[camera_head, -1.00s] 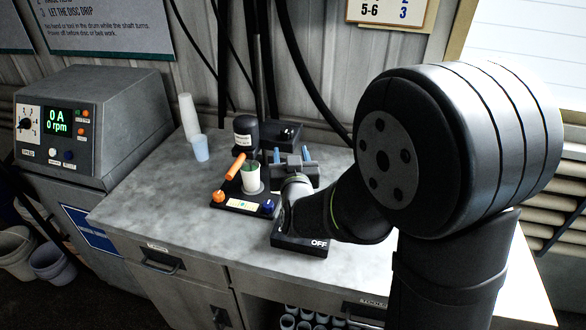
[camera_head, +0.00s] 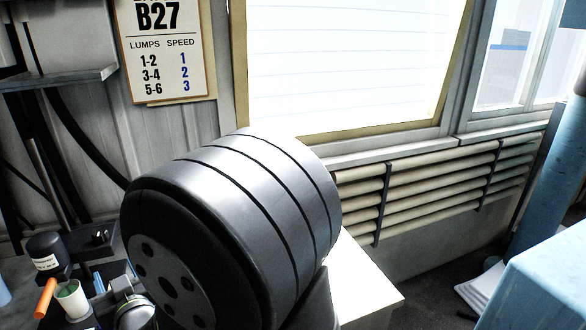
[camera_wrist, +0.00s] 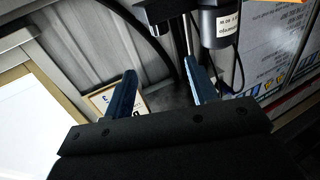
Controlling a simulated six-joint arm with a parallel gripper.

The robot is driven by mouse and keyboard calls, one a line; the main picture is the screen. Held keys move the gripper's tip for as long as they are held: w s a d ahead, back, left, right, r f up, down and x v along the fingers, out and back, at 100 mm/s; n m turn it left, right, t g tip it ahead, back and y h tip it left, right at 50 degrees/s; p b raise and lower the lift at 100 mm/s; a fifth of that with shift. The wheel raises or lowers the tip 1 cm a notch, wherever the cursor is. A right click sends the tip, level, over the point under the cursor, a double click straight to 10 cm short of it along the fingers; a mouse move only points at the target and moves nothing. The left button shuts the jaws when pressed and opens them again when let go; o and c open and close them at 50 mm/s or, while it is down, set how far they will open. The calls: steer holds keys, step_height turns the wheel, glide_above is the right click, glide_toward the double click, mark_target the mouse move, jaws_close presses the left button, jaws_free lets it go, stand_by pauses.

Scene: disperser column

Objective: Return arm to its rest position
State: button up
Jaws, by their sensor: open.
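My gripper (camera_wrist: 160,85) shows in the wrist view, its two blue fingers spread wide with nothing between them. The fingers point toward the corrugated wall and the column area. In the head view my gripper is hidden; my arm's large dark, ringed joint fills the lower middle. The black motor housing (camera_head: 46,256) with a white label stands at the lower left, and it also shows at the top of the wrist view (camera_wrist: 221,25). The white cup with green inside (camera_head: 72,300) stands below it, beside an orange handle (camera_head: 45,298).
A B27 calendar-like card (camera_head: 164,50) listing lumps and speed hangs on the wall. A bright window (camera_head: 345,65) and a slatted radiator (camera_head: 415,190) are to the right. A blue-covered surface (camera_head: 535,285) is at the lower right. Dark cables (camera_head: 85,150) hang at the left.

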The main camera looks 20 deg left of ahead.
mark_target(101, 237)
steer(key=x, duration=1.7)
steer(key=shift+a, duration=0.2)
